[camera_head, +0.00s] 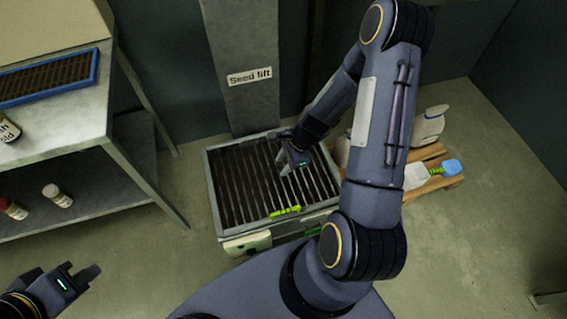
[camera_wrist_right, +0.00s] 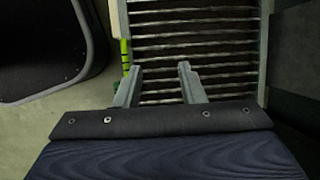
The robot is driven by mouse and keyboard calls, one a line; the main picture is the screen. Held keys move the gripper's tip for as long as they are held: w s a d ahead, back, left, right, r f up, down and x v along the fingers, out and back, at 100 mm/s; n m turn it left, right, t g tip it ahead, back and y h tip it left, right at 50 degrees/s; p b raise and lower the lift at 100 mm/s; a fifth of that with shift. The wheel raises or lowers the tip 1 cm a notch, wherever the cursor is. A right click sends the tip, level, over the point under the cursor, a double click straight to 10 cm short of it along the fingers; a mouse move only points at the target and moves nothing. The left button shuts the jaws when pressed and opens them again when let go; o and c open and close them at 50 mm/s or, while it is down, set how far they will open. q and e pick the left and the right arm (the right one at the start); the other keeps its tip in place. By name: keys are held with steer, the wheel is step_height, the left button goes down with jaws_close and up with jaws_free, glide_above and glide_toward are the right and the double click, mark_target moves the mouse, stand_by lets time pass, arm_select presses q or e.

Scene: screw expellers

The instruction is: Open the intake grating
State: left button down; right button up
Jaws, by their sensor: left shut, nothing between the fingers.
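The intake grating (camera_head: 240,185) is a set of dark parallel bars in a grey frame on the floor box under the "Seed lift" column. It lies flat over the box. A bright green handle (camera_head: 286,212) sits at its front edge. My right gripper (camera_head: 282,168) is over the bars, behind the handle. In the right wrist view, my right gripper's fingers (camera_wrist_right: 158,78) are apart with nothing between them, and the bars (camera_wrist_right: 195,45) fill the space ahead. The green handle (camera_wrist_right: 125,55) is beside the left finger there. My left gripper (camera_head: 92,273) is shut and empty at lower left, away from the grating.
A metal table (camera_head: 75,120) with a blue-framed tray (camera_head: 50,78) and bottles stands at left. A pallet (camera_head: 440,184) with white containers is right of the box, partly behind my right arm. Floor between table and box is clear.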

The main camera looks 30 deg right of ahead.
steer(key=shift+f, duration=0.1)
jaws_close()
steer(key=c, duration=0.7)
jaws_free()
steer(key=shift+c, duration=0.2)
steer(key=o, duration=0.7)
steer(key=shift+o, duration=0.2)
steer(key=p+v, duration=0.1)
steer(key=v, duration=0.6)
steer(key=shift+r+p, duration=0.35)
